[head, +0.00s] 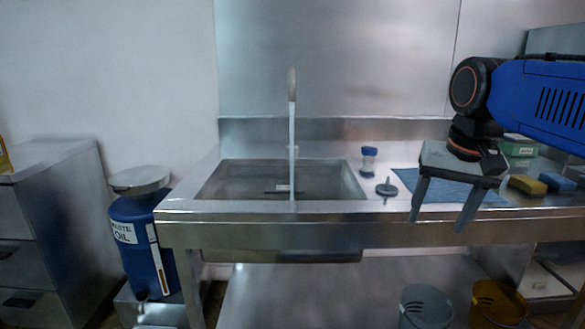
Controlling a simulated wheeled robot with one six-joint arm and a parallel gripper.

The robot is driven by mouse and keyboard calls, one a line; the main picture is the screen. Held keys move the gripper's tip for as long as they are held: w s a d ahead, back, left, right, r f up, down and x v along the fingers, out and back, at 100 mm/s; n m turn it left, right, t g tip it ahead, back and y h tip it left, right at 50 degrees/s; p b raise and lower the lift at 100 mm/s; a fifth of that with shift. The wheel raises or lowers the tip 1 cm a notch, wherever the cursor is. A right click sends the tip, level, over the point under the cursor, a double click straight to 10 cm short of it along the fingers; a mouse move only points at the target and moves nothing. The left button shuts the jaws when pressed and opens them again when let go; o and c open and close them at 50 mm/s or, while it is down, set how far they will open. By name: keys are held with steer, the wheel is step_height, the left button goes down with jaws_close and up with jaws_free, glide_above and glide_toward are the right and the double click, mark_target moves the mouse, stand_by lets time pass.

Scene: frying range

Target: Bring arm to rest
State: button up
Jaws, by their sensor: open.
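My gripper (438,221) hangs at the right of the head view, fingers pointing down and spread apart, with nothing between them. It shows in front of the counter's front edge and overlaps part of a blue cloth (408,178) on the counter. My blue arm reaches in from the right edge and hides part of the counter's back right.
A steel counter (240,236) holds a sink (230,182) with a tall tap (292,130), a blue-capped jar (368,160), a dark stopper-like item (386,188) and sponges (526,185). A blue waste oil drum (128,255) stands left. Two buckets (425,305) (497,303) sit below.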

steer(key=s+f+n+t, duration=0.1)
steer(key=s+f+n, duration=0.1)
steer(key=s+f, duration=0.4)
steer(key=s+f+n+t, duration=0.1)
steer(key=s+f, duration=0.5)
steer(key=f, duration=0.7)
steer(key=shift+s+d+f+n, duration=0.15)
steer(key=shift+d+f+n, duration=0.1)
steer(key=shift+f+n, duration=0.15)
steer(key=shift+c, duration=0.3)
